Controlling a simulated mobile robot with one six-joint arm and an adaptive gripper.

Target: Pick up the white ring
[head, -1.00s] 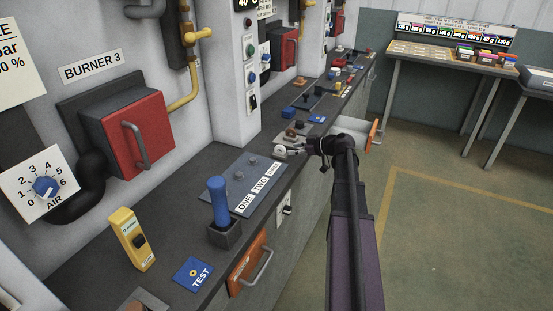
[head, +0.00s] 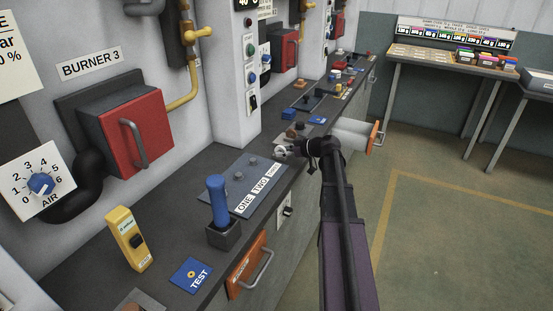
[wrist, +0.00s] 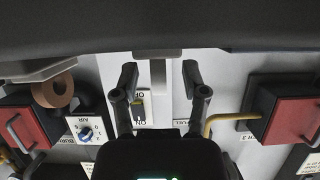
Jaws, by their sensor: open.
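A small white round thing, likely the white ring (head: 279,151), is on the dark bench top just past the ONE/TWO/THREE panel. My gripper (head: 289,150) is right beside it at the bench's front edge, partly overlapping it in the head view. I cannot tell whether they touch. The white ring cannot be made out in the wrist view.
An open drawer with an orange front (head: 376,137) sticks out beyond my wrist. A blue-handled lever (head: 218,200) and a yellow box (head: 130,238) stand nearer on the bench. Small items crowd the bench beyond. The floor at right is clear.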

